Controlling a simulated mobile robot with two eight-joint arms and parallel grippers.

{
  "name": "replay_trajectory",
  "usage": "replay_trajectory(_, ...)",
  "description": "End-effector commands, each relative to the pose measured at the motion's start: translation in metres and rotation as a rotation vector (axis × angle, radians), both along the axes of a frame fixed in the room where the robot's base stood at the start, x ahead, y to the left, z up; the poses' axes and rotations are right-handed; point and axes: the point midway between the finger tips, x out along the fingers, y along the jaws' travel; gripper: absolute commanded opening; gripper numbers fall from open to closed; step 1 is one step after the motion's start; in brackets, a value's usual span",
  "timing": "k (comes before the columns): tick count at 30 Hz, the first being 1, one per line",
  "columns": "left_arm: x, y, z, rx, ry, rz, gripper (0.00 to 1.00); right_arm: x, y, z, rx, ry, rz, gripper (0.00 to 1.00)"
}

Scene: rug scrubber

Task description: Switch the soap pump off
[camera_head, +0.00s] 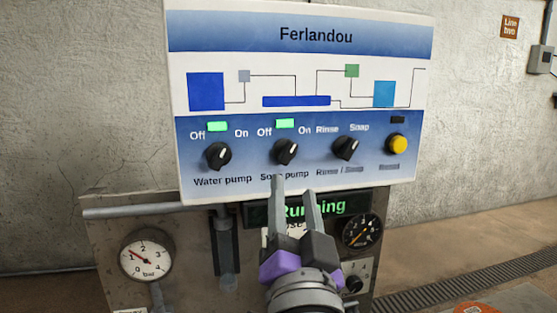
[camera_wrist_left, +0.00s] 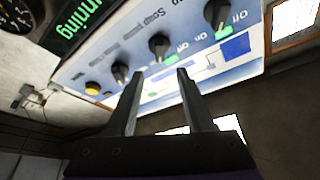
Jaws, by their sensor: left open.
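The soap pump knob (camera_head: 285,152) is a black dial on the white and blue Ferlandou panel. Its white mark points up and right, toward On, and the green lamp (camera_head: 285,124) above it is lit. My left gripper (camera_head: 293,187) is open and empty just below the knob, its fingers pointing up. In the left wrist view the knob (camera_wrist_left: 158,46) appears beyond the gap between the open fingertips (camera_wrist_left: 160,72), and I see no contact. The fingers hide part of the panel's lower edge and the display. My right gripper is in neither view.
The water pump knob (camera_head: 218,154) is to the left, under a lit green lamp. The Rinse/Soap knob (camera_head: 346,148) and yellow button (camera_head: 397,145) are to the right. Below are a "Running" display (camera_head: 345,206), a white gauge (camera_head: 146,255) and a black gauge (camera_head: 361,232).

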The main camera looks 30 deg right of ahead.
Motion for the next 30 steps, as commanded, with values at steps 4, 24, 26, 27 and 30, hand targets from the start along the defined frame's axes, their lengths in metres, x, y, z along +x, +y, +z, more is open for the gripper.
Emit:
replay_trajectory(4,0.026,-0.011,0.011,0.000,-0.001,0.004,0.53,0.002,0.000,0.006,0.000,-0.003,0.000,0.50)
replay_trajectory(24,0.076,-0.035,0.029,0.000,0.000,-0.002,0.53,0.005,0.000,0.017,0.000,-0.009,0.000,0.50)
replay_trajectory(26,0.076,-0.035,0.029,0.000,0.000,-0.002,0.53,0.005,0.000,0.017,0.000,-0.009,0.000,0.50)
replay_trajectory(27,0.076,-0.035,0.029,0.000,0.000,-0.002,0.47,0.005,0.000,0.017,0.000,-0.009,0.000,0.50)
replay_trajectory(30,0.076,-0.035,0.029,0.000,0.000,-0.002,0.29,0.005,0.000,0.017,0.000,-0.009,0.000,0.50)
